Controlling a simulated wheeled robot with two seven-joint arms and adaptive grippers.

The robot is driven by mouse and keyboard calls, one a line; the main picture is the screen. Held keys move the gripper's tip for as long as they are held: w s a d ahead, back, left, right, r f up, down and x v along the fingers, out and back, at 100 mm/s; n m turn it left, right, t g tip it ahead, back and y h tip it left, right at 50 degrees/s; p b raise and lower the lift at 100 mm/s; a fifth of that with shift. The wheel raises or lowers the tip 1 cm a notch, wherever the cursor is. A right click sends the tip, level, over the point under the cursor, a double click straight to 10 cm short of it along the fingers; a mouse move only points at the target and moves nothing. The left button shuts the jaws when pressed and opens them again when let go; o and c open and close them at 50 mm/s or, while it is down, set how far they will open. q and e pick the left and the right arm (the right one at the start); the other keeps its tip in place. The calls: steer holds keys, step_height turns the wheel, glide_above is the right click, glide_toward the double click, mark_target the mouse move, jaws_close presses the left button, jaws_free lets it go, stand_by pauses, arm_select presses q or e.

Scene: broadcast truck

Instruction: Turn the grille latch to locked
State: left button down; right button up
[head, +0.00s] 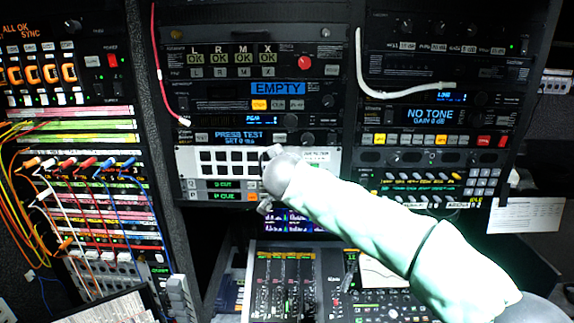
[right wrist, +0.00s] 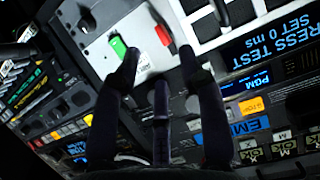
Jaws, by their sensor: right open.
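The pale panel (head: 190,160) with a grid of dark square openings sits in the middle rack. In the head view my right gripper (head: 271,154) is at this panel's right part and largely hidden by my own wrist. In the right wrist view the right gripper (right wrist: 158,54) is open, with its fingertips spread close to the panel face. A green mark (right wrist: 117,45) lies by the left fingertip and a red mark (right wrist: 162,35) near the right one. I cannot clearly make out the latch or its setting. My left gripper is not in view.
Rack units with lit displays (head: 240,135) sit above the panel. A patch bay with coloured cables (head: 90,165) stands at the left. A mixing console (head: 290,285) lies below. A white cable (head: 365,75) hangs on the right rack.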

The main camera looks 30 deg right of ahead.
steer(key=p+x, duration=0.1)
steer(key=x, duration=0.5)
steer(key=shift+w+f+p, duration=0.2)
steer(key=shift+w+p, duration=0.05)
steer(key=shift+p, duration=0.05)
steer(key=shift+d, duration=0.15)
jaws_close()
